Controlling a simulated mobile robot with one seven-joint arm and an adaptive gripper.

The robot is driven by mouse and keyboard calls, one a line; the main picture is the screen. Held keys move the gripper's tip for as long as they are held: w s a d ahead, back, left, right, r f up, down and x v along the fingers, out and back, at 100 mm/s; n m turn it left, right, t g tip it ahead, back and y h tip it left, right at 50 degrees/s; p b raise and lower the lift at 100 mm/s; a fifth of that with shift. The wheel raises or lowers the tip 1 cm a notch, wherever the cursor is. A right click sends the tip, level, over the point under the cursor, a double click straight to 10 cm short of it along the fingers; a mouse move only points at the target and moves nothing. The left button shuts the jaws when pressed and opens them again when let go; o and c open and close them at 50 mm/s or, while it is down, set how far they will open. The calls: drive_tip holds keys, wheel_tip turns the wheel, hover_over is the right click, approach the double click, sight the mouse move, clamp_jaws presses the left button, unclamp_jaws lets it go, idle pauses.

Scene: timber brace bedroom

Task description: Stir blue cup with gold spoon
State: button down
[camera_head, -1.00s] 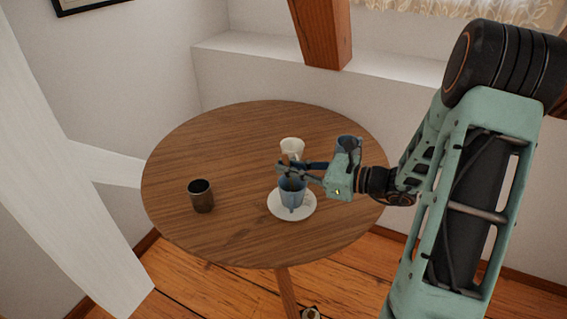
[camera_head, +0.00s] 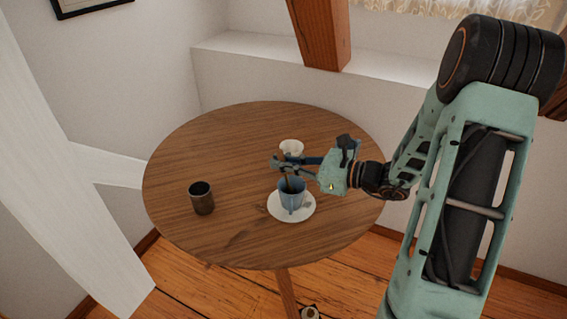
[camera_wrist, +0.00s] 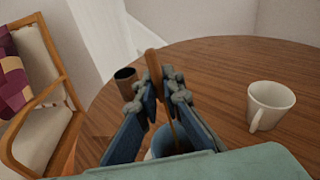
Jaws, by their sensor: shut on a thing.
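The blue cup (camera_head: 292,198) stands upright on a white saucer (camera_head: 273,208) near the front right of the round table. Its rim shows behind my fingers in the wrist view (camera_wrist: 160,143). My gripper (camera_head: 280,164) is just above the cup and shut on the gold spoon (camera_wrist: 153,66). The spoon's handle sticks up between my fingertips (camera_wrist: 163,86), and its thin shaft runs down into the cup. The spoon's lower end is hidden inside the cup.
A white cup (camera_head: 291,147) stands behind my gripper, and also shows at right in the wrist view (camera_wrist: 270,103). A dark cup (camera_head: 202,200) stands at left on the wooden table (camera_head: 225,150). A white slanted beam (camera_head: 60,170) is left of the table. A chair (camera_wrist: 45,95) shows in the wrist view.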

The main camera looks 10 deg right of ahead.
sight(277, 150)
drive_tip(key=shift+a+r+p, duration=0.2)
drive_tip(key=shift+r+p, duration=0.4)
drive_tip(key=shift+r, duration=0.3)
drive_tip(key=shift+a+r+p, duration=0.15)
drive_tip(key=shift+r+p, duration=0.5)
drive_tip(key=shift+r, duration=0.3)
drive_tip(key=shift+a+r+p, duration=0.2)
drive_tip(key=shift+r+p, duration=0.4)
drive_tip(key=shift+r, duration=0.3)
drive_tip(key=shift+w, duration=0.1)
